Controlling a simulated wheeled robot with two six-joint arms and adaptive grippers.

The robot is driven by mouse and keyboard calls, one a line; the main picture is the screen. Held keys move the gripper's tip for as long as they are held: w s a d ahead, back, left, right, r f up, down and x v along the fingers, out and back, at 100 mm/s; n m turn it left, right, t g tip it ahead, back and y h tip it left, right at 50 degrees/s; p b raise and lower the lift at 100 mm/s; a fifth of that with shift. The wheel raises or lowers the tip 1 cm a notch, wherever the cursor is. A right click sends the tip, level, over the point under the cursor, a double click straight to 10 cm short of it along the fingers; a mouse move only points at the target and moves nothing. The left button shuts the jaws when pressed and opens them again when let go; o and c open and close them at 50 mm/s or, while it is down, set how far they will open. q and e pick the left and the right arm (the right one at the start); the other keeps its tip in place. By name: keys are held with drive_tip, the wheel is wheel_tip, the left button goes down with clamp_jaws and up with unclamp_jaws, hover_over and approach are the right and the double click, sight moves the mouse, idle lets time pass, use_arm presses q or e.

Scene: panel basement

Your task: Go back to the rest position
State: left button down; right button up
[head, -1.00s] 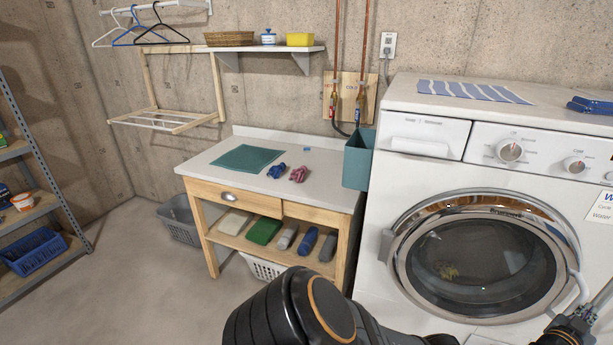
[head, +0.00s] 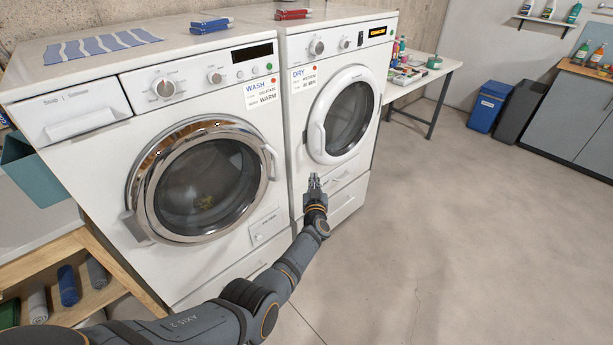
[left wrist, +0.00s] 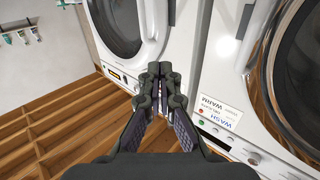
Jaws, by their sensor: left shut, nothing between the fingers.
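My left gripper (head: 314,184) is shut and empty, held out in front of the dryer's lower front in the head view. It also shows in the left wrist view (left wrist: 160,70), fingers together. My left arm reaches up from the bottom left of the head view. The washer (head: 258,183) stands at the left with its round door closed. The dryer (head: 295,135) stands beside it, also with its door closed. I cannot tell whether the gripper touches the dryer front. My right gripper is not in view.
A red object (head: 293,14) lies on the dryer. A white table (head: 430,72) stands beyond. Blue (head: 487,105) and dark bins (head: 517,119) stand at the back. The floor at right is clear.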

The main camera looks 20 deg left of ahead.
use_arm(q)
drive_tip(key=s+a+f+m+g+h, duration=0.15)
drive_tip(key=s+f+g, duration=0.25)
drive_tip(key=s+f, duration=1.05)
drive_tip(key=s+f+m+g+h, duration=0.25)
drive_tip(key=s+f, duration=0.85)
drive_tip(key=f, duration=0.7)
drive_tip(key=s+a+f+g, duration=0.2)
drive_tip(key=s+f+g, duration=0.1)
drive_tip(key=s, duration=1)
drive_tip(key=s+a+f+g, duration=0.3)
drive_tip(key=s+f, duration=0.3)
drive_tip(key=s, duration=0.7)
drive_tip(key=s+a+f+g, duration=0.2)
drive_tip(key=s+f+g, duration=0.1)
drive_tip(key=s, duration=1)
drive_tip(key=shift+s+a+f, duration=0.2)
drive_tip(key=shift+s+f, duration=0.05)
drive_tip(key=shift+f, duration=0.45)
drive_tip(key=shift+g, duration=0.25)
